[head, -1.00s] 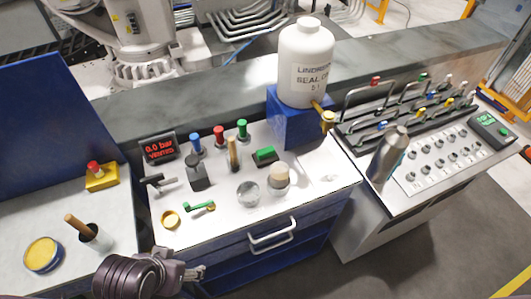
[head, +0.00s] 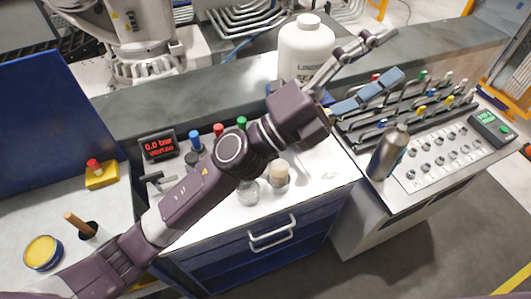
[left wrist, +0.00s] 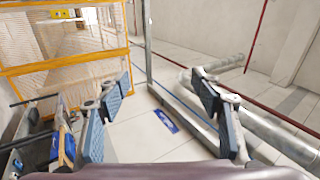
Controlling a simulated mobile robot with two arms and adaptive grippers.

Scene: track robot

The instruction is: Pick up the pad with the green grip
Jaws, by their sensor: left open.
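The pad with the green grip is hidden in the head view now; my left arm crosses in front of its place on the white bench top (head: 310,180). My left gripper (head: 398,53) is open and empty. It is up and to the right of that place, in front of the white bottle's right side and above the back of the rack. My right gripper is not in view.
A white bottle (head: 305,45) stands at the back. A grey metal bottle (head: 388,152) stands right of the bench top, by the knob panel (head: 450,148). A wooden-topped jar (head: 280,174) and a glass ball (head: 247,190) sit near the front. A yellow tin (head: 43,252) is at left.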

